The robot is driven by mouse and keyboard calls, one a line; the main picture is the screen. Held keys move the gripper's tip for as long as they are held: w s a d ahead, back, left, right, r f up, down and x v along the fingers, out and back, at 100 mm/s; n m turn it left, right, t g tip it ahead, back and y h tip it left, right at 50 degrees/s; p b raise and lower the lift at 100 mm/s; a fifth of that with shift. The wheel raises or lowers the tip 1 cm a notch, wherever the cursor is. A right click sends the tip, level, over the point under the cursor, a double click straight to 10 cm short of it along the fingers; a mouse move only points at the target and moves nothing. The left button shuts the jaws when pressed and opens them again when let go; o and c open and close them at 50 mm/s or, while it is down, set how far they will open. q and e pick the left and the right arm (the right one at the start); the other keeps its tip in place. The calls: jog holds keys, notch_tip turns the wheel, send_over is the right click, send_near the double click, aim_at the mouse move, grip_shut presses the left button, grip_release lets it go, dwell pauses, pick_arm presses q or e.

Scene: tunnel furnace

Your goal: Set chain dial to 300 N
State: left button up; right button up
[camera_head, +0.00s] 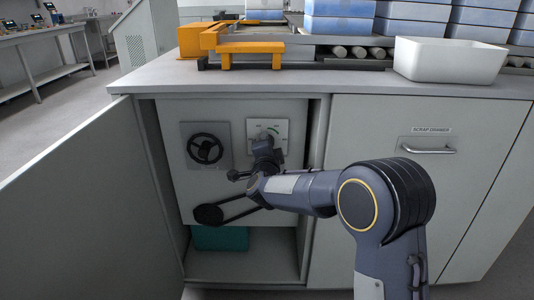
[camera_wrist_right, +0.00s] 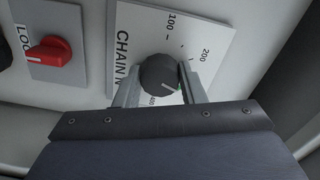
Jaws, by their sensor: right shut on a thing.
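The chain dial is a round dark knob (camera_wrist_right: 158,73) with a white pointer line, on a white plate (camera_wrist_right: 205,30) marked "CHAIN N". In the wrist view 100 and 200 are readable; a lower number is partly hidden. The pointer slants toward the lower right of the picture; its exact reading is unclear. My right gripper (camera_wrist_right: 160,80) is shut on the knob, one finger on each side. In the head view the dial plate (camera_head: 281,128) shows inside the open cabinet, its knob largely hidden by my right gripper (camera_head: 264,143). My left gripper is not in view.
A red lock knob (camera_wrist_right: 48,52) sits beside the dial plate. A black handwheel (camera_head: 205,150) is left of the dial, a belt (camera_head: 245,208) below it. The open cabinet door (camera_head: 85,210) stands at left.

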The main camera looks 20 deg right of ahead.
jog(key=shift+m+b, duration=0.35)
jog(key=shift+m, duration=0.65)
jog(key=o, duration=1)
jog(key=shift+s, duration=0.1)
jog(key=p+v, duration=0.2)
jog(key=v, duration=0.5)
jog(key=shift+s+a, duration=0.2)
jog(key=shift+s, duration=0.1)
